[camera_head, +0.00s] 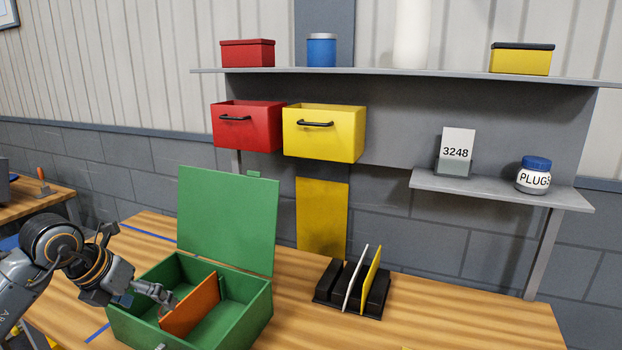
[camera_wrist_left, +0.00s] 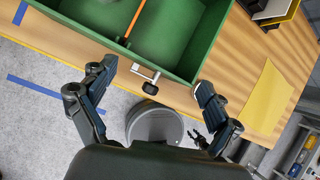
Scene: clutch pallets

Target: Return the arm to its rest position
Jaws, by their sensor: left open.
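My left gripper (camera_head: 138,265) is at the left side of the open green box (camera_head: 248,314), one finger near the box's left rim in the head view. In the left wrist view my left gripper (camera_wrist_left: 156,78) is open with its fingers wide apart and nothing between them. The green box (camera_wrist_left: 187,73) and its front latch (camera_wrist_left: 147,77) lie beyond the fingers. I cannot tell whether a finger touches the box. A small dark claw-like part shows behind the right finger in the wrist view, possibly my right gripper (camera_wrist_left: 197,138). My right arm is not in the head view.
An orange divider (camera_head: 190,305) stands inside the box, with its green lid (camera_head: 228,220) raised behind. A black rack (camera_head: 372,301) holds white and yellow plates. A yellow sheet (camera_wrist_left: 265,100) lies at right. Blue tape (camera_wrist_left: 38,97) marks the floor. The right table is mostly clear.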

